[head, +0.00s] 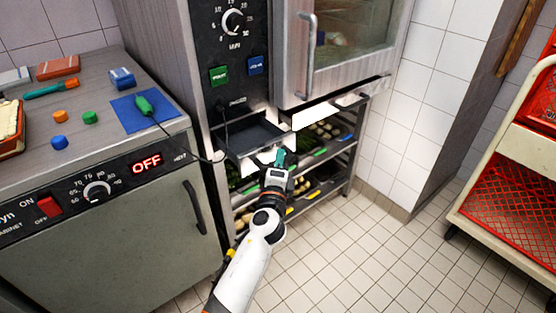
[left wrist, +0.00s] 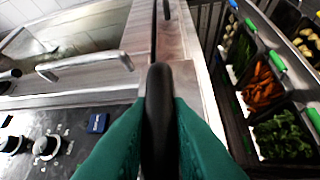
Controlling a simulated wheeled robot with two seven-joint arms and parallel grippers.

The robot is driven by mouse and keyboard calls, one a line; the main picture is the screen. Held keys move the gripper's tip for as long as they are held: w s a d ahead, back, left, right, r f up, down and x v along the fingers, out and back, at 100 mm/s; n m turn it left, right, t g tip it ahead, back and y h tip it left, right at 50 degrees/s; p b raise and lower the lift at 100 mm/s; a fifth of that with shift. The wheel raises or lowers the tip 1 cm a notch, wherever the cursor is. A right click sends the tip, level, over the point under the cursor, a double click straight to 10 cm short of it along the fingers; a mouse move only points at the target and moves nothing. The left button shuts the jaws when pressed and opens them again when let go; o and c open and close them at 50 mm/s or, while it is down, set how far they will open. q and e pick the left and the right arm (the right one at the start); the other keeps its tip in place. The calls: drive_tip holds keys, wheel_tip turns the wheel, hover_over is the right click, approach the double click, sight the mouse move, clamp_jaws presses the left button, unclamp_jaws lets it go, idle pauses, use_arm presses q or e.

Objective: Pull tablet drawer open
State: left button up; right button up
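The tablet drawer (head: 250,137) is a shallow dark tray under the oven's control panel in the head view. It stands partly out of its slot, and its inside looks empty. My left gripper (head: 281,158) is at its front, with teal fingers. In the left wrist view the fingers of my left gripper (left wrist: 160,135) are closed on both sides of a black bar (left wrist: 159,88), which looks like the drawer's handle. The fingers hide part of the bar. My right gripper is not in view.
The oven door handle (head: 307,55) is above right. A rack of vegetable trays (head: 330,150) is below. A cabinet (head: 110,230) stands left, with a green probe (head: 145,106) and cable on top. A red cart (head: 510,185) is right. The tiled floor is clear.

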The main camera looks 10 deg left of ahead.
use_arm(q)
drive_tip(key=o, duration=0.4)
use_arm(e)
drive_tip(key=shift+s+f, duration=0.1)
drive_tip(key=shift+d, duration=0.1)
